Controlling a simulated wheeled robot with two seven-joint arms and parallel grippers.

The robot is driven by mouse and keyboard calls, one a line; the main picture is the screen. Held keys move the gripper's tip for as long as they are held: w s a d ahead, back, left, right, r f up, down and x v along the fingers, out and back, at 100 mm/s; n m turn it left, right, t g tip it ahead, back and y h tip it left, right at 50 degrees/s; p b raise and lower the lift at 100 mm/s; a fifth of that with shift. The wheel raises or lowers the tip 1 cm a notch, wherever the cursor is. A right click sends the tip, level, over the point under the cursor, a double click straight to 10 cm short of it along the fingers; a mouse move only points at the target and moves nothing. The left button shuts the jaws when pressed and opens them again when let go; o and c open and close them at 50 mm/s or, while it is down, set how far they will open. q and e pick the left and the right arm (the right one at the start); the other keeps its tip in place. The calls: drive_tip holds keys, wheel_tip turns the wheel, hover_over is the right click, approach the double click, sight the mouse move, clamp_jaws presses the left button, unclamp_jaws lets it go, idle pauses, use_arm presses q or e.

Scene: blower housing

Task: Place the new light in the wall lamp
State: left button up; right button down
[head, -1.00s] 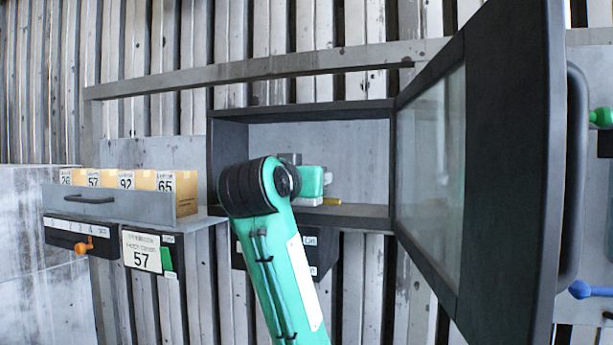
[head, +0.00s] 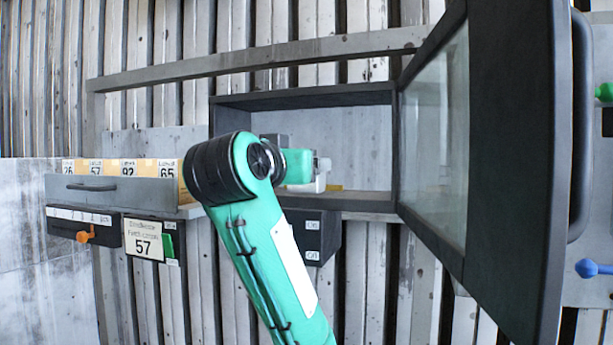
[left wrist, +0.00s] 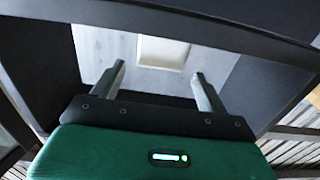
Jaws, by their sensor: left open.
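The black-framed wall box (head: 303,97), which looks like the wall lamp, stands open with its glazed door (head: 440,150) swung out to the right. My left gripper (left wrist: 158,72) is open and empty at the box's opening. In the left wrist view a cream block (left wrist: 163,52) lies ahead of and between the fingers, apart from them. In the head view the teal wrist and arm hide the box's left side, and the fingers are hard to make out. A small yellow piece (head: 334,187) shows on the box's floor. I cannot tell which piece is the new light. My right gripper is not in view.
A grey drawer (head: 115,190) at left holds several boxes labelled with numbers, including 65 (head: 168,168). A sign (head: 143,241) reads 57. An On/Off panel (head: 312,240) sits below the box. The open door and its dark handle (head: 582,130) block the right side.

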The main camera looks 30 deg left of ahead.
use_arm(q)
drive_tip(key=shift+v, duration=2.9)
drive_tip(key=shift+w, duration=0.1)
